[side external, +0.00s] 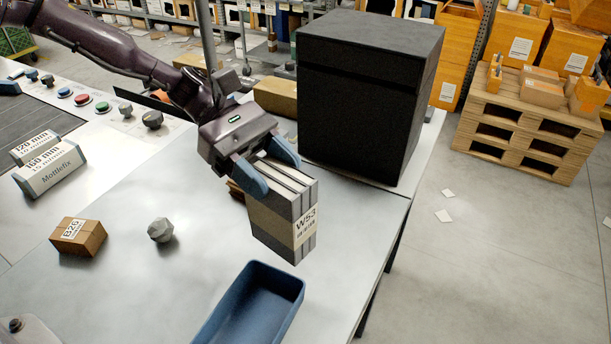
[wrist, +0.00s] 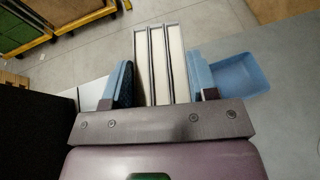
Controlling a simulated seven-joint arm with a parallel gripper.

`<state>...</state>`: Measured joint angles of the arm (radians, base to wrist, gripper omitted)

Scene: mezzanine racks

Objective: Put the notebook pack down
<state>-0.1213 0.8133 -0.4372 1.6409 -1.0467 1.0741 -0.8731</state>
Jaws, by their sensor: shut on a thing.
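The notebook pack (side external: 284,208) is a grey bundle of several notebooks with a tan band and a label reading W53. My gripper (side external: 268,168) is shut on its upper end, with a blue finger on each side. The pack hangs tilted above the metal table (side external: 190,237), behind the blue tray in the side view. In the wrist view the notebook pack (wrist: 160,65) shows its pale page edges between the blue fingers of my gripper (wrist: 161,85). The pack's lower end appears clear of the table.
An empty blue tray (side external: 293,286) lies at the table's front; it also shows in the wrist view (wrist: 262,75). A large black box (side external: 362,100) stands behind the pack.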

